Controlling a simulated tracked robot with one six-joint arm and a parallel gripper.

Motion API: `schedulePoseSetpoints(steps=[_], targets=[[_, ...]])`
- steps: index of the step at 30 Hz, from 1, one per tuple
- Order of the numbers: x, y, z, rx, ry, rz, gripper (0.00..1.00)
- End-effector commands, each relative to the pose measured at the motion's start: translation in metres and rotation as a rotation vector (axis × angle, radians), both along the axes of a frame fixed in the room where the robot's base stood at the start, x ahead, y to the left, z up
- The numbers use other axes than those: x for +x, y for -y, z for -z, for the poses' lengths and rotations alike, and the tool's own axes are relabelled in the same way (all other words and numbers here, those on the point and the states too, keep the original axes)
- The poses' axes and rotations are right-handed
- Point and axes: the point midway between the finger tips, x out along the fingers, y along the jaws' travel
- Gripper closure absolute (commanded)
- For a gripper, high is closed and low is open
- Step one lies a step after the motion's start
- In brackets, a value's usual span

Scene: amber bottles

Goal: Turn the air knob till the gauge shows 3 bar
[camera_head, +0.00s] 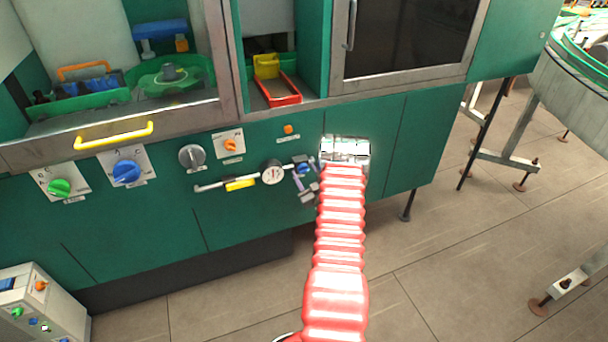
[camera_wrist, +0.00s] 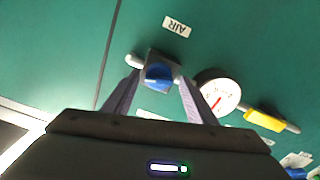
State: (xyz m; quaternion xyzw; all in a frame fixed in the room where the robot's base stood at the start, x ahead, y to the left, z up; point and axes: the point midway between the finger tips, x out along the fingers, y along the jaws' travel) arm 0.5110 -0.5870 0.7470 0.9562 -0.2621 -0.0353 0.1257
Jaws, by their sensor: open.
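The blue air knob (camera_wrist: 158,75) sits on a dark block under the AIR label (camera_wrist: 176,26) in the wrist view. My gripper (camera_wrist: 159,80) is open, with one finger on each side of the knob. Whether the fingers touch it cannot be told. The round white gauge (camera_wrist: 217,96) has a red needle; its scale is too small to read. In the head view the gauge (camera_head: 272,173) is just left of the knob (camera_head: 302,169), and my gripper (camera_head: 301,174) is at the knob, partly hiding it.
A pipe with a yellow part (camera_head: 240,184) runs left of the gauge. A grey dial (camera_head: 192,156) and an orange switch (camera_head: 230,146) are on the panel nearby. A yellow handle (camera_head: 114,135) sticks out farther left. The tiled floor (camera_head: 450,240) at right is mostly clear.

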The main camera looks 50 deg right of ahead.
Motion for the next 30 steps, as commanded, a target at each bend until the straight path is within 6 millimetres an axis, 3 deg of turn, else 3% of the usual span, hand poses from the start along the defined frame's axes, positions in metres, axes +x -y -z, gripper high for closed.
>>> schedulePoseSetpoints(steps=[8, 24, 30], targets=[[-0.026, -0.015, 0.0, 0.003, 0.0, 0.001, 0.48], [-0.103, -0.062, 0.001, 0.002, -0.002, 0.001, 0.48], [-0.114, -0.069, 0.001, 0.001, -0.002, 0.0, 0.48]])
